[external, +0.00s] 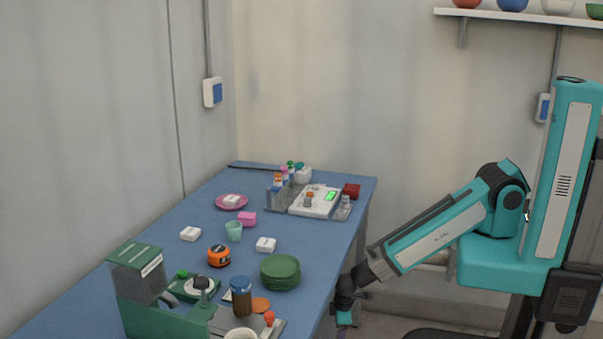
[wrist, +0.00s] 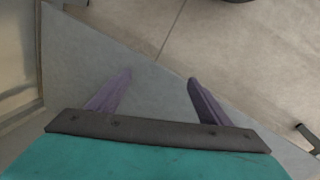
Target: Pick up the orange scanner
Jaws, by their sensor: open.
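An orange and black rounded device (external: 219,255) sits on the blue table, left of the green round stack; it looks more like a tape measure, and I cannot tell if it is the orange scanner. No other clear orange scanner shows. My gripper (external: 342,329) hangs low beside the table's right edge, partly cut off by the picture's bottom. In the wrist view my gripper (wrist: 158,82) has its two purple fingers wide apart with nothing between them. Only floor and a grey surface show below it there.
The blue table (external: 185,270) holds a green stack (external: 280,272), a mint cup (external: 234,231), small white boxes (external: 266,244), a brown jar with blue lid (external: 241,296) and a green dispenser (external: 140,280). A white scale (external: 315,200) stands at the back. The table's left front is bare.

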